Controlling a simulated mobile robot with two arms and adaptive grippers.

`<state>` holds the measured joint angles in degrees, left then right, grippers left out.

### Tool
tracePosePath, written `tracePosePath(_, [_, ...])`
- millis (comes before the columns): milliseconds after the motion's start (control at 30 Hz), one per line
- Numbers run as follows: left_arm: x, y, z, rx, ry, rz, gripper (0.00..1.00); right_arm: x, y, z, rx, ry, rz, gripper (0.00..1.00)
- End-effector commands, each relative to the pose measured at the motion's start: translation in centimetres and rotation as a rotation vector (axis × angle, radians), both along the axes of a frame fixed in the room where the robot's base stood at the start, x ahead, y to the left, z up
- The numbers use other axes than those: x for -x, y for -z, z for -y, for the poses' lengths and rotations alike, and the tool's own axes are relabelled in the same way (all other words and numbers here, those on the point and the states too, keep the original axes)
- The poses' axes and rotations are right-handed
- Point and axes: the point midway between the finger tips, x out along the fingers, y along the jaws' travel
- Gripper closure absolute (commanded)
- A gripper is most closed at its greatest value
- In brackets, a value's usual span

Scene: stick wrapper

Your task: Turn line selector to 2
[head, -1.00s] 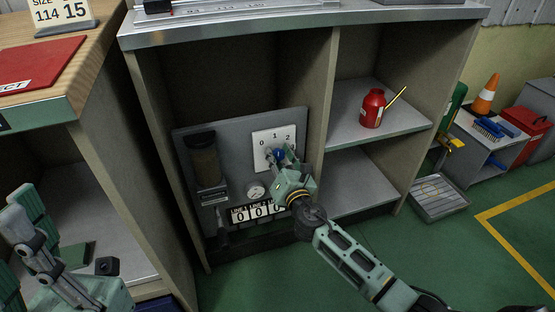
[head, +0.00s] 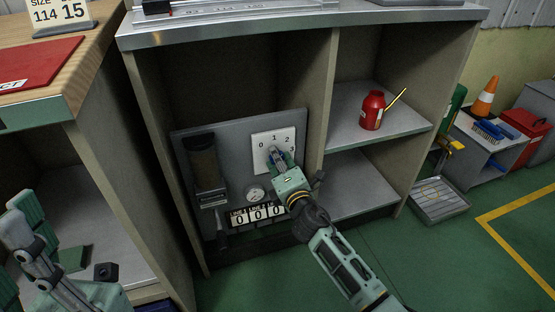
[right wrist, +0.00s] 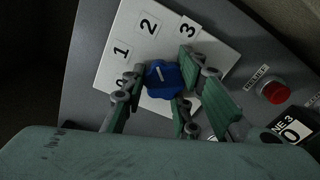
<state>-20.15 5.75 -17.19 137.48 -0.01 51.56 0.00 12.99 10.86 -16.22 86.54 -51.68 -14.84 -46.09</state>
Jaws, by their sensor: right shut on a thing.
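The line selector is a blue knob (right wrist: 163,80) on a white dial plate (head: 265,142) marked 0, 1, 2 and 3, fixed to a grey panel (head: 240,132) inside the cabinet. My right gripper (head: 280,158) is shut on the knob, with its fingers on either side in the right wrist view. In the head view the gripper hides most of the knob. The knob carries a short pale mark; I cannot tell surely which number it points to. My left gripper (head: 28,225) is at the lower left, away from the panel, its jaws unclear.
A cabinet divider (head: 322,100) stands close to the right.

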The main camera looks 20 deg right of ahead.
Motion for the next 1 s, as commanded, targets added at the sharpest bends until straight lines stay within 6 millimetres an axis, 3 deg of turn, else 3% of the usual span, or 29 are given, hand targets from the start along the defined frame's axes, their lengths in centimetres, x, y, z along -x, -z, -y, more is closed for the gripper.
tracePosePath(33, [0.00, 0.00, -0.01, 0.000, 0.000, 0.000, 1.00, 0.11, -0.10, -0.72, -0.014, -0.015, 0.002, 0.99])
tracePosePath(567, [0.01, -0.02, -0.01, 0.000, 0.000, 0.000, 1.00, 0.07, -0.24, -0.69, -0.033, -0.015, 0.005, 0.99])
tracePosePath(600, [0.01, -0.02, -0.01, 0.000, 0.000, 0.000, 1.00, 0.07, -0.25, -0.68, -0.032, -0.015, 0.005, 0.70])
tracePosePath(767, [0.02, -0.03, -0.02, 0.000, 0.000, 0.001, 1.00, 0.05, -0.24, -0.61, -0.032, -0.014, 0.004, 0.57])
tracePosePath(1000, [0.06, -0.17, -0.07, 0.004, -0.001, 0.005, 1.00, 0.03, -0.17, -0.32, -0.030, -0.008, 0.003, 0.57])
